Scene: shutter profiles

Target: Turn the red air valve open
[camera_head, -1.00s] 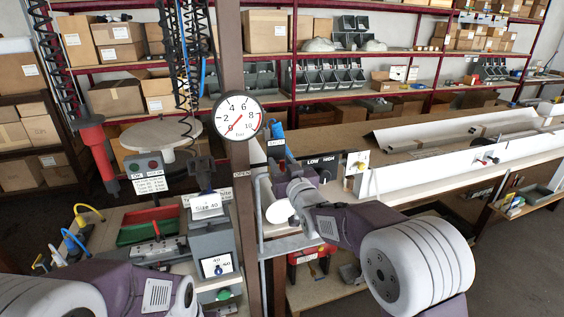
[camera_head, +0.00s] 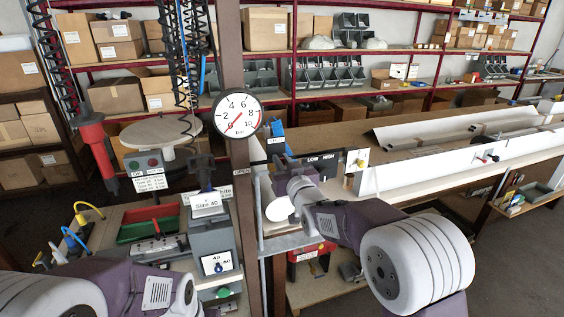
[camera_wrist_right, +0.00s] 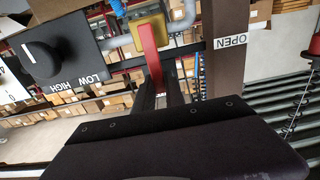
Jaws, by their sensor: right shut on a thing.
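The red air valve lever (camera_wrist_right: 150,52) shows in the right wrist view, in front of a yellow plate (camera_wrist_right: 147,30) on a grey pipe. My right gripper (camera_wrist_right: 166,92) is at the lever's near end and shut on it. The tips are dark, and the grip itself is partly hidden. An OPEN label (camera_wrist_right: 230,41) is on the brown post beside the lever. In the head view, my right wrist reaches in beside the post and hides the lever. My left arm shows at the lower left of the head view, but its gripper is out of view.
A pressure gauge (camera_head: 237,116) is on the brown post (camera_head: 247,220), its needle near the low end. A LOW/HIGH knob panel (camera_wrist_right: 50,58) is close to the lever. A bench with a grey box (camera_head: 212,240) stands left, a long white channel (camera_head: 430,173) right.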

